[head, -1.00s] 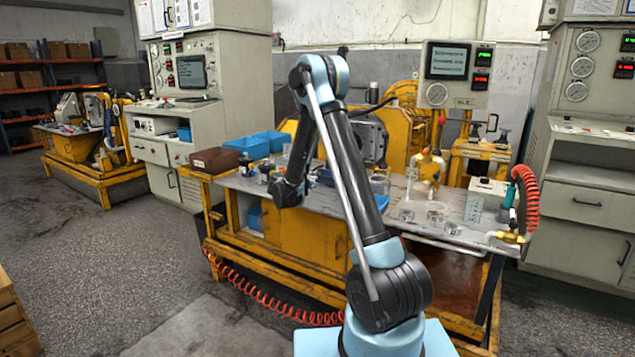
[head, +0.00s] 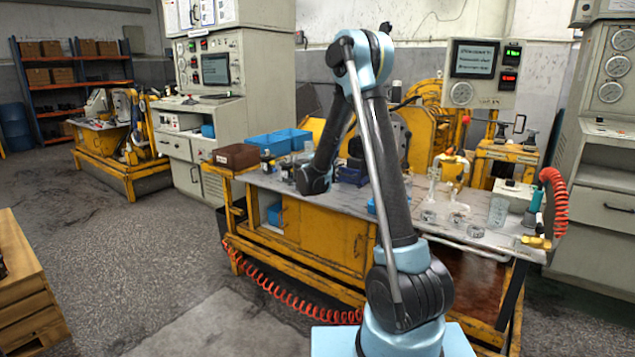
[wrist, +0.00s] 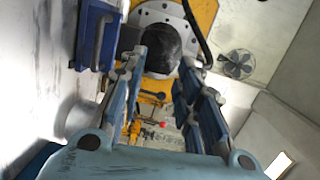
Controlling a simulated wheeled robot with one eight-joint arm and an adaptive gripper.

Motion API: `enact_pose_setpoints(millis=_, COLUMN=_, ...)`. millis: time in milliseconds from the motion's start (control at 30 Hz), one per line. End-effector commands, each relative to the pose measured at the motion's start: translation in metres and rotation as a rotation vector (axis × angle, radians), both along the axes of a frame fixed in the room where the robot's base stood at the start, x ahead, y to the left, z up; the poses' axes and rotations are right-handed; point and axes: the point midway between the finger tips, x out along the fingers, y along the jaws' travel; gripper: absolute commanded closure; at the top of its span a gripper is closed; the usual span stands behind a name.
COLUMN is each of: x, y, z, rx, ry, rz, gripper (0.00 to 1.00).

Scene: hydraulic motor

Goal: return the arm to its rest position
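My arm (head: 388,165) stands folded in the head view. Its upper link rises to a high elbow (head: 362,58), and the forearm hangs down to the left, ending in a dark wrist joint (head: 314,180) in front of the workbench. The gripper itself does not show clearly in the head view. In the wrist view my gripper (wrist: 162,58) has its two blue-grey fingers apart, with nothing held between them. Beyond the fingers are a dark round part and a grey flange on a yellow machine (wrist: 200,12).
The workbench (head: 335,238) holds blue bins (head: 280,142), a brown box (head: 237,155), clear glassware and a yellow fixture (head: 453,168). A red coiled hose (head: 557,202) hangs at its right end. A wooden crate (head: 25,285) stands at left.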

Motion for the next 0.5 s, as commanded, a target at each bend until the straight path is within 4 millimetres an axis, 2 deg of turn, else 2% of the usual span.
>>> enact_pose_setpoints(millis=33, x=-0.003, y=-0.002, z=0.02, rx=-0.031, ry=-0.019, rz=0.039, gripper=0.7)
enact_pose_setpoints(millis=200, x=-0.013, y=0.003, z=0.077, rx=-0.149, ry=-0.067, rz=0.187, gripper=0.7)
enact_pose_setpoints(millis=400, x=-0.037, y=0.015, z=0.124, rx=-0.295, ry=-0.087, rz=0.363, gripper=0.7)
enact_pose_setpoints(millis=500, x=-0.053, y=0.021, z=0.139, rx=-0.368, ry=-0.081, rz=0.449, gripper=0.7)
